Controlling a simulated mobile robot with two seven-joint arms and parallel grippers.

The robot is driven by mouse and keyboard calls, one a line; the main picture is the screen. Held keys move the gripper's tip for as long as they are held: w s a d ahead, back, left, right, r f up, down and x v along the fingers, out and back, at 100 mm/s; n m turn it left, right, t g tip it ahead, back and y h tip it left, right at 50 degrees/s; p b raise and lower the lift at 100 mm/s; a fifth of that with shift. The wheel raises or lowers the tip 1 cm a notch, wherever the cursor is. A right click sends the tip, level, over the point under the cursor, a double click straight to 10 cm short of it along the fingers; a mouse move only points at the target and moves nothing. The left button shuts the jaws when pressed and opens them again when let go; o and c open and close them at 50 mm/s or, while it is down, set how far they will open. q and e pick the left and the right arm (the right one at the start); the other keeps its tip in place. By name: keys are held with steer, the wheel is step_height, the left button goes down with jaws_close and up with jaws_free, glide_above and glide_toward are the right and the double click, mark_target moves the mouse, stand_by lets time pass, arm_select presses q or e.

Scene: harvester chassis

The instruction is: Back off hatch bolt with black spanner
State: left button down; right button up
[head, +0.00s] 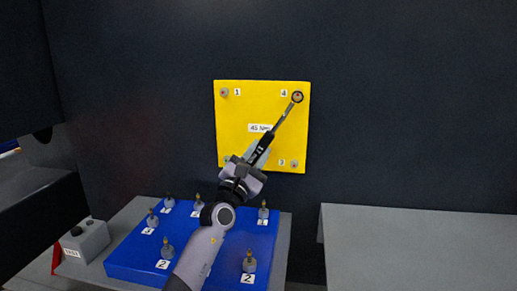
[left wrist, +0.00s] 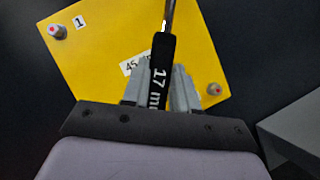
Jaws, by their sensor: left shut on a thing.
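The yellow hatch (head: 240,110) is on the dark wall, with bolts near its corners and a "45 Nm" label. The black spanner (head: 263,147) slants up to the right, and its ring end is at the bolt labelled 4 (head: 297,97); I cannot tell how fully it is seated. My left gripper (head: 257,154) is shut on the spanner's black handle, marked "17 m…" in the left wrist view (left wrist: 160,70). Bolt 1 (head: 224,92) and bolt 3 (head: 294,163) are uncovered. The lower left corner is partly hidden by my gripper. My right gripper is out of view.
A blue tray (head: 130,262) with several numbered sockets stands on a grey bench below the hatch. A grey box (head: 86,241) with a black knob is at its left. A grey surface (head: 420,245) at right is bare. A dark block (head: 40,225) juts in at left.

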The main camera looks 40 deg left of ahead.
arm_select(q)
steer(key=s+d+p, duration=0.3)
steer(key=s, duration=0.3)
steer(key=shift+d, duration=0.35)
steer(key=shift+r, duration=0.1)
stand_by(0.9)
